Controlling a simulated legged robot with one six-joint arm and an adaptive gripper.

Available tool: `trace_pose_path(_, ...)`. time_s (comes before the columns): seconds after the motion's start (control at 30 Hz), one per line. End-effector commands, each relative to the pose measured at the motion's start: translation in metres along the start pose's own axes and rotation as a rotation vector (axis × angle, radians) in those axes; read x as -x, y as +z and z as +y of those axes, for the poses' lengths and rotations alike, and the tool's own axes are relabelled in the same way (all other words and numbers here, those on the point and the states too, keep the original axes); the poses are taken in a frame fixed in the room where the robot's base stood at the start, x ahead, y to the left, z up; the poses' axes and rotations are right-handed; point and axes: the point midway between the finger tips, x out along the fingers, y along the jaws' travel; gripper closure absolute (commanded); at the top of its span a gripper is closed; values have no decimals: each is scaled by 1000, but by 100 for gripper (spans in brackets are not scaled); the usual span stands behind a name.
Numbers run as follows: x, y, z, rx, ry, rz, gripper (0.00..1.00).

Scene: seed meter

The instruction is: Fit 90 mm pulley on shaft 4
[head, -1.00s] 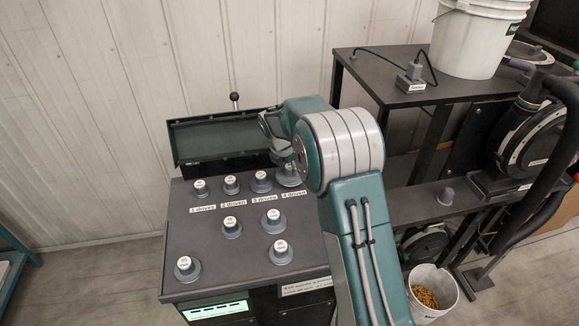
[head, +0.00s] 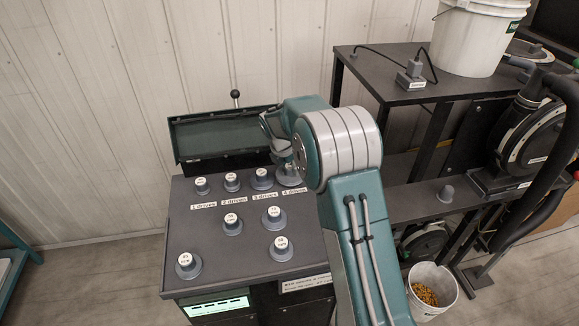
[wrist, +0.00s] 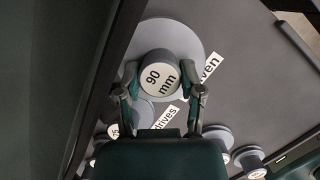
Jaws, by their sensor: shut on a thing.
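The 90 mm pulley (wrist: 197,40) is a grey wide disc with a round hub labelled "90 mm" in the wrist view. My gripper (wrist: 164,88) is shut on that hub, one finger on each side. In the head view my gripper (head: 281,155) is at the back right of the dark panel, by the "4 driven" label (head: 296,192). The pulley (head: 290,182) shows there partly behind my arm. Shaft 4 itself is hidden under the pulley. I cannot tell whether the pulley rests on the panel.
Smaller pulleys stand left along the row, at "1 drives" (head: 201,187), "2 driven" (head: 232,185) and "3 drives" (head: 262,181). Several more stand in front, including a 65 mm pulley (head: 188,267). A dark green open tray (head: 215,138) borders the panel's back.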

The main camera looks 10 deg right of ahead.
Motion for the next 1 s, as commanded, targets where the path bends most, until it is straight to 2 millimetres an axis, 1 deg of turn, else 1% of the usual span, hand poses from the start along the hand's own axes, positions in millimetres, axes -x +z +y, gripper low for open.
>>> trace_pose_path(0.03,-6,-2,-3,2,-10,7,100)
trace_pose_path(0.1,-8,-3,-3,2,-11,8,100)
trace_pose_path(0.73,-15,-3,-5,0,-14,13,100)
trace_pose_path(0.77,-15,-3,-5,0,-14,13,37)
trace_pose_path(0.8,-15,-3,-6,0,-14,13,19)
trace_pose_path(0.83,-15,-3,-6,-1,-14,13,10)
trace_pose_path(1.0,-15,-2,-6,-1,-14,14,10)
